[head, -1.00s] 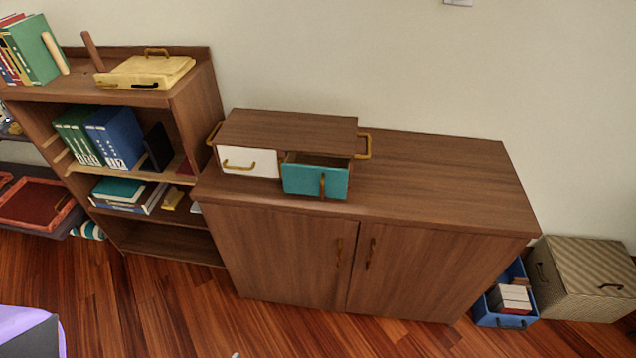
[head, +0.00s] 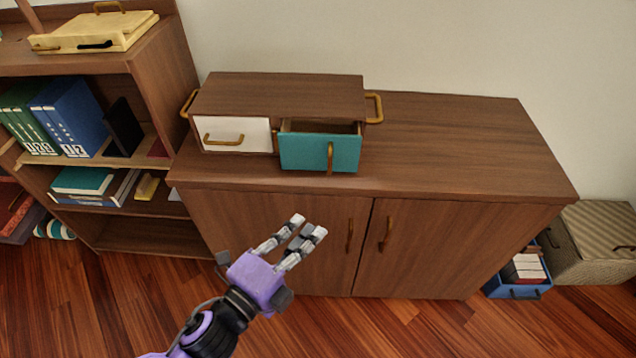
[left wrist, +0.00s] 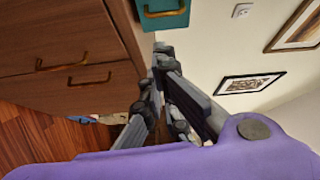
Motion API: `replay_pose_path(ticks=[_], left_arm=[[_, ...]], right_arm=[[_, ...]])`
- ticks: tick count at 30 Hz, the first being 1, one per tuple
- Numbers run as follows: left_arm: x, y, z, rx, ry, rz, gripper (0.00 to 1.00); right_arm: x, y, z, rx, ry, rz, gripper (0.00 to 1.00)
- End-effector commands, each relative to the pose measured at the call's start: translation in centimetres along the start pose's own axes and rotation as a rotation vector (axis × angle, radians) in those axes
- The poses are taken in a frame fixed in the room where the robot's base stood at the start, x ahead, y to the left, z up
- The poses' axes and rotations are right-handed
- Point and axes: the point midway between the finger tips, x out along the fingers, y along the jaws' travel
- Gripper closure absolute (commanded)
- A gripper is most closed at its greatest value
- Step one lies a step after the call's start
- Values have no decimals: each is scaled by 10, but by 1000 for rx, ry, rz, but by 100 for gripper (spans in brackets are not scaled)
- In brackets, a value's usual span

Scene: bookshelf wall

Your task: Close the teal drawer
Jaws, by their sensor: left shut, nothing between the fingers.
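The teal drawer (head: 305,152) is pulled partly out of a small wooden drawer box (head: 280,96) on top of the cabinet. Its inside shows behind the front panel, and a brass handle (head: 330,157) stands upright on it. A white drawer (head: 229,134) beside it, to the left, sits flush. My left gripper (head: 311,225) is shut and empty, in front of the cabinet doors and below the teal drawer, apart from it. In the left wrist view the teal front (left wrist: 163,14) shows at the top, beyond the fingertips (left wrist: 161,52). My right gripper is not in view.
The wooden cabinet (head: 450,150) has a clear top to the right of the box. An open bookshelf (head: 160,75) stands at the left. A blue bin (head: 520,291) and a woven box (head: 595,240) stand on the floor at the right.

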Motion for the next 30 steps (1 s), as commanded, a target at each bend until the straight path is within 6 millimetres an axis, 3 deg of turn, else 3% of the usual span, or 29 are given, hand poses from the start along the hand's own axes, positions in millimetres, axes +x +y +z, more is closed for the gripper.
replay_pose_path(ticks=[3, 8, 13, 21, 30], left_arm=[[1, -7, -5, 89, 18, -21, 100], [15, -9, -5, 100, 17, -23, 100], [48, -11, -5, 98, 17, -24, 100], [105, -11, -6, 95, 15, -21, 100], [127, -12, 20, 94, 15, -19, 100]], right_arm=[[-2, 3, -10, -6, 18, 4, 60], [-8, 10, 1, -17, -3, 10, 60], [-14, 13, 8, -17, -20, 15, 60], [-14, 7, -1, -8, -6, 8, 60], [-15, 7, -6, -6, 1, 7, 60]])
